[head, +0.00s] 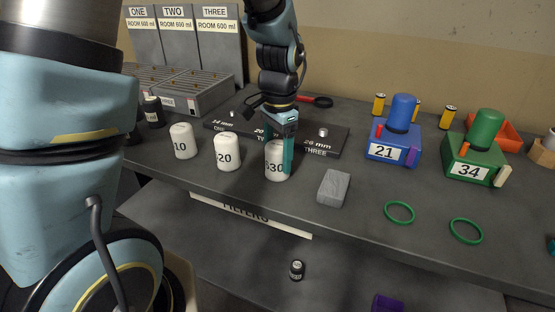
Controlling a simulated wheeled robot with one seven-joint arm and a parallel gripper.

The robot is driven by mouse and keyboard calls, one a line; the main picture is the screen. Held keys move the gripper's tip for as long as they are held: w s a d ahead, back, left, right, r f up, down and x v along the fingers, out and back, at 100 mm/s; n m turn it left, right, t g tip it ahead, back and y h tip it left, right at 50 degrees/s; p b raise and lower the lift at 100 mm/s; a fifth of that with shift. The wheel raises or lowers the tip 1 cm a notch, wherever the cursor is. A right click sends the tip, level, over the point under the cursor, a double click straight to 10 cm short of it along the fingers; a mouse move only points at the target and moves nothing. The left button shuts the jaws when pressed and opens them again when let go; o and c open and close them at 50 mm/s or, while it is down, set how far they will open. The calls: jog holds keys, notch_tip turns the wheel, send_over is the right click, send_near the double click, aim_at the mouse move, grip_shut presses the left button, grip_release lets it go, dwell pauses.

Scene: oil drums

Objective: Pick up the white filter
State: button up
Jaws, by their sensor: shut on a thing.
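Several white filters stand upright in a row near the front edge of the dark bench. The filter marked 10 (182,143) is at the left, the one marked 20 (227,155) is in the middle, and the one marked 30 (273,166) is at the right. My gripper (279,158) points down and is shut on the filter marked 30. A teal finger covers part of that filter's right side. The filter looks to be at bench height; I cannot tell whether it touches the bench.
A grey block (333,188) lies just right of the gripper. A dark plate (325,140) is behind it. A blue unit 21 (403,146), a green unit 34 (481,157) and two green rings (399,204) are to the right. A small dark bottle (297,270) stands below.

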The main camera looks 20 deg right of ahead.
grip_shut()
